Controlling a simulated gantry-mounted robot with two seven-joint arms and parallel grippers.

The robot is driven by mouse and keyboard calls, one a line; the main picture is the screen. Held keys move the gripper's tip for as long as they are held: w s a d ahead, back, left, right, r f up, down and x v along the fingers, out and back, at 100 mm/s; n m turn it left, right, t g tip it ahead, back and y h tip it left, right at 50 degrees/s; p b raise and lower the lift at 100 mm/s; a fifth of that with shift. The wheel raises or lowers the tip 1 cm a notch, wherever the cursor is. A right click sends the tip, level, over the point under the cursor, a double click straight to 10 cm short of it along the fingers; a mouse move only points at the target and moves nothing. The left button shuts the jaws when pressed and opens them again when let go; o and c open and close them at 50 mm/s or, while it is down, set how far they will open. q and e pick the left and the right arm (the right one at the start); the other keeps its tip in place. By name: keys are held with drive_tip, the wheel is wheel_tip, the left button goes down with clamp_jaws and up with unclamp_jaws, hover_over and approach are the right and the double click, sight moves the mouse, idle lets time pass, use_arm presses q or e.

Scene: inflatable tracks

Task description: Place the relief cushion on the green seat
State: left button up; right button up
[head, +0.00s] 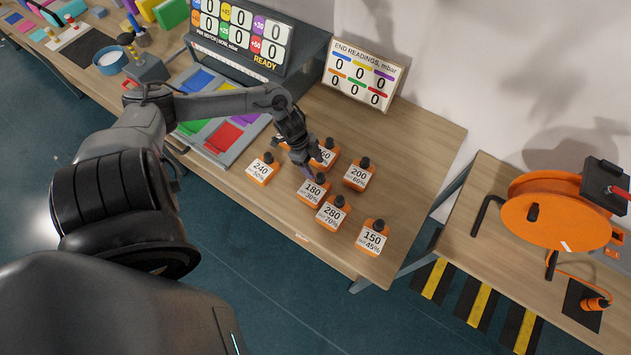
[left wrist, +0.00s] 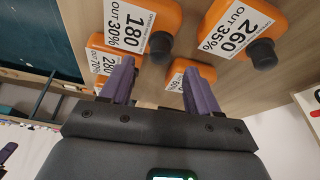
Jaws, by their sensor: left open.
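Several orange cushions with black knobs and white number labels stand on the wooden table: 240 (head: 261,171), 260 (head: 328,156), 200 (head: 357,177), 180 (head: 313,191), 280 (head: 331,214) and 150 (head: 371,239). I cannot tell which one is the relief cushion. My left gripper (head: 306,168) is open and empty among them, close to the 180 and 260 cushions. In the left wrist view its purple fingers (left wrist: 160,82) are apart, with the 180 cushion (left wrist: 135,28) and 260 cushion (left wrist: 240,32) beyond them. The green seat (head: 190,127) shows partly behind my left arm. My right gripper is out of view.
A grey tray (head: 226,158) holds the coloured seats, including a red one (head: 223,138). A dark display (head: 240,35) stands behind it, and an end-readings board (head: 359,76) stands at the table's back. An orange reel (head: 560,210) is on another table at right.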

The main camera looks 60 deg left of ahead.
sight(318, 174)
use_arm(q)
drive_tip(key=shift+x, duration=2.75)
drive_tip(key=shift+s, duration=0.1)
drive_tip(key=shift+a, duration=0.1)
clamp_jaws()
